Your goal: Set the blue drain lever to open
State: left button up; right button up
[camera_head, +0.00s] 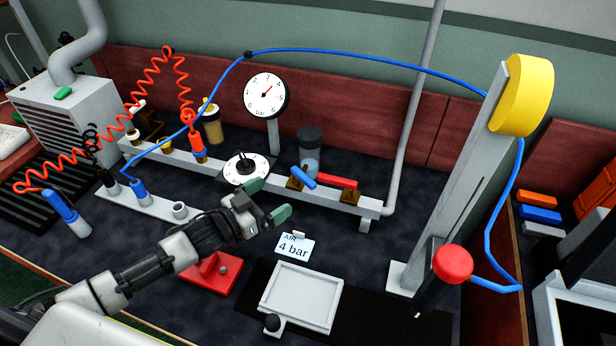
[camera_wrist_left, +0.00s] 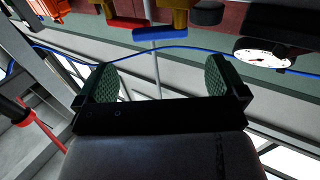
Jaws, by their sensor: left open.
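The blue drain lever (camera_head: 303,178) sits on a brass valve (camera_head: 295,184) on the grey rail in the head view, left of a red lever (camera_head: 337,181). It points toward lower right in that view. The blue lever also shows in the left wrist view (camera_wrist_left: 160,33), near the top edge and beyond the fingers. My left gripper (camera_head: 268,198) is open and empty, to the left of the blue lever and apart from it. Its green finger pads also show in the left wrist view (camera_wrist_left: 161,80). My right gripper is not in view.
A round dial (camera_head: 246,168) is on the rail just behind my left gripper. A pressure gauge (camera_head: 265,96) and a clear bowl (camera_head: 309,152) stand behind the rail. A "4 bar" card (camera_head: 294,247) and white tray (camera_head: 301,297) lie in front. Blue hose (camera_head: 370,57) arches overhead.

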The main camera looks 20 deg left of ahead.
aim_at(300, 179)
pick_arm(q)
jog(key=x, duration=1)
jog(key=shift+r+p, duration=0.1)
jog(key=shift+p, duration=0.25)
jog(key=shift+c, duration=0.5)
